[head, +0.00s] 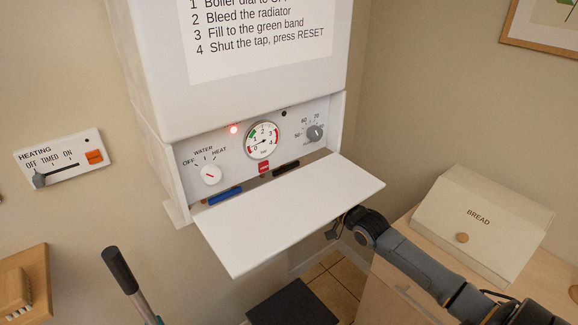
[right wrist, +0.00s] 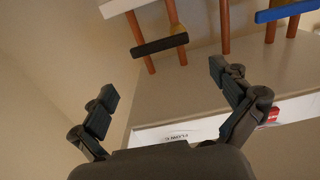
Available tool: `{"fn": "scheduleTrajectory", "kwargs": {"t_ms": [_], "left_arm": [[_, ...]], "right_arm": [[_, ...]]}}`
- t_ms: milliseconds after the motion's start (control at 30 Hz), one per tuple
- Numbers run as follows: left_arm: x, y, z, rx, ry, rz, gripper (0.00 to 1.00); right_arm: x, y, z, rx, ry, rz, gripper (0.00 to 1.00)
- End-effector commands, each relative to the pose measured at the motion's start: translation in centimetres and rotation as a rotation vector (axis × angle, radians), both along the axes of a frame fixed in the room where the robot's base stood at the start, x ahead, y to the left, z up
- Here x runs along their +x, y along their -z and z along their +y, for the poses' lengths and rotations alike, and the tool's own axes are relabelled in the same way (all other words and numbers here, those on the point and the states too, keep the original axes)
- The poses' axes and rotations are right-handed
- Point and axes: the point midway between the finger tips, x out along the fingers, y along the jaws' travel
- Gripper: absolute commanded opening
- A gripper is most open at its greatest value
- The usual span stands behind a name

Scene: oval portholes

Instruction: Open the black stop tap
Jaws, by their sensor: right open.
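The black stop tap (head: 286,168) shows in the head view as a short dark lever under the boiler panel, behind the lowered white flap. In the right wrist view the black tap lever (right wrist: 160,45) lies crosswise over copper-coloured pipes. A blue tap lever (head: 225,196) is to its left in the head view; it also shows in the right wrist view (right wrist: 290,11). My right gripper (right wrist: 163,82) is open and empty, below the boiler, its fingers apart from the black lever. In the head view the flap partly hides it. My left gripper is not in view.
The white flap (head: 290,215) sticks out over my right gripper. The panel carries a gauge (head: 263,140), dials, a lit red lamp (head: 234,129) and a red button (head: 264,168). A bread box (head: 482,225) stands on a cabinet at right. A dark-handled pole (head: 120,270) stands at lower left.

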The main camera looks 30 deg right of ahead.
Motion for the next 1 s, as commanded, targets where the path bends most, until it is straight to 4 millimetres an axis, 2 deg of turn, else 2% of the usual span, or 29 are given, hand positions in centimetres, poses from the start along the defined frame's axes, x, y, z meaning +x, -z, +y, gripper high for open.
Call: {"fn": "scheduleTrajectory", "kwargs": {"t_ms": [33, 200, 400, 600, 900, 933, 1000], "left_arm": [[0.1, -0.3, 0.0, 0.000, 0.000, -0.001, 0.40], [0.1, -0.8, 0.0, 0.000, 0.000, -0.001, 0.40], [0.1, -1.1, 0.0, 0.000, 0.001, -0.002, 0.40], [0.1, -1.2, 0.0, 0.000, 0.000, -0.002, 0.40], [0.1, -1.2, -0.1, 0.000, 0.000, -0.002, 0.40], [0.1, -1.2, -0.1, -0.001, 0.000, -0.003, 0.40], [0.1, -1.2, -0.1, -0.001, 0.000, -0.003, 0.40]], "right_arm": [[1.1, -0.3, 0.0, 0.001, 0.001, -0.004, 1.00], [4.1, -0.3, 0.3, 0.001, 0.001, -0.003, 1.00], [6.8, -0.2, 0.5, 0.001, 0.000, -0.002, 1.00], [8.0, -0.1, 0.7, 0.001, 0.000, -0.002, 1.00], [8.2, 0.0, 0.7, 0.001, 0.000, -0.001, 1.00], [8.2, 0.0, 0.7, 0.001, 0.000, -0.001, 0.98], [8.2, 0.0, 0.7, 0.000, 0.000, -0.001, 0.84]]}}
